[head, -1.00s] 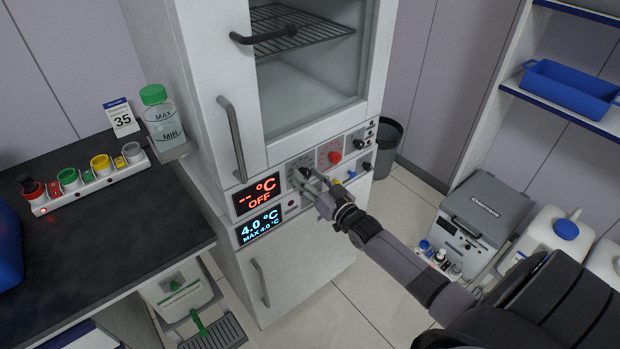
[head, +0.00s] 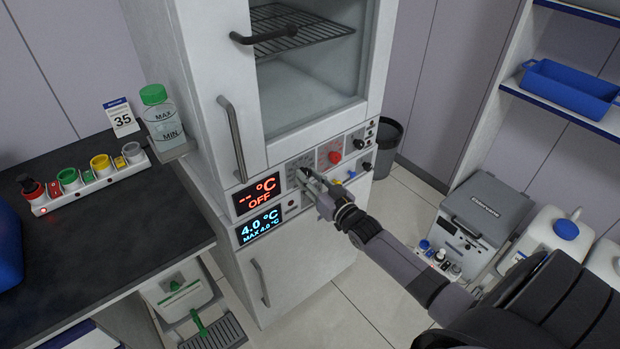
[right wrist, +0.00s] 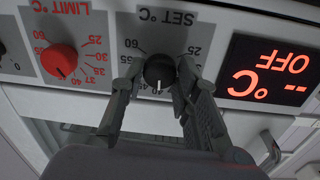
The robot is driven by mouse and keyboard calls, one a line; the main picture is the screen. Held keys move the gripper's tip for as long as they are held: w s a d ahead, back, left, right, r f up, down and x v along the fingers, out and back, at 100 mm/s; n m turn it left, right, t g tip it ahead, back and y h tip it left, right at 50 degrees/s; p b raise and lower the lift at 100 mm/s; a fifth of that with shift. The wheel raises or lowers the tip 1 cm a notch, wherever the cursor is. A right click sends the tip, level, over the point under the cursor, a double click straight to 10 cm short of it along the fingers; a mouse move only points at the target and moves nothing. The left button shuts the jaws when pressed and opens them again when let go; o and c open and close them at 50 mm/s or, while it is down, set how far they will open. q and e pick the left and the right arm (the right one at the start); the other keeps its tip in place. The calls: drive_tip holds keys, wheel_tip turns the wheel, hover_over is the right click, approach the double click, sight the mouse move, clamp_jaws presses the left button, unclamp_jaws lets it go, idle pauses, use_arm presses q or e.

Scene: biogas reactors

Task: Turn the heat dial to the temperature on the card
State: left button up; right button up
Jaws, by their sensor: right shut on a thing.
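The black heat dial (right wrist: 159,72) sits on the grey "SET °C" plate (right wrist: 200,25), which appears upside down in the right wrist view. Its white mark points straight down in that picture, near the partly covered 40 and 45. My right gripper (right wrist: 159,80) is shut on the dial, one finger on each side. In the head view this gripper (head: 304,174) hides most of the dial. The card (head: 122,119) reads 35 and stands at the back of the dark bench. The red display (head: 258,194) reads "-- °C OFF". My left gripper is not in view.
The red "LIMIT °C" dial (right wrist: 59,61) is beside the heat dial. A blue display (head: 260,226) reads 4.0 °C. A bottle with a green cap (head: 161,115) stands by the cabinet. The cabinet's door handle (head: 232,140) sticks out left of the panel.

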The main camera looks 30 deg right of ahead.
drive_tip(key=n+b, duration=0.1)
drive_tip(key=n, duration=1)
drive_tip(key=shift+f, duration=0.15)
drive_tip(key=shift+n, duration=0.3)
drive_tip(key=o, duration=1.2)
drive_tip(key=shift+c, duration=0.2)
drive_tip(key=shift+t, duration=0.3)
drive_tip(key=shift+s, duration=0.1)
drive_tip(key=s, duration=1.2)
drive_tip(key=shift+d+f, duration=0.2)
drive_tip(key=shift+d, duration=0.1)
drive_tip(key=shift+w, duration=0.1)
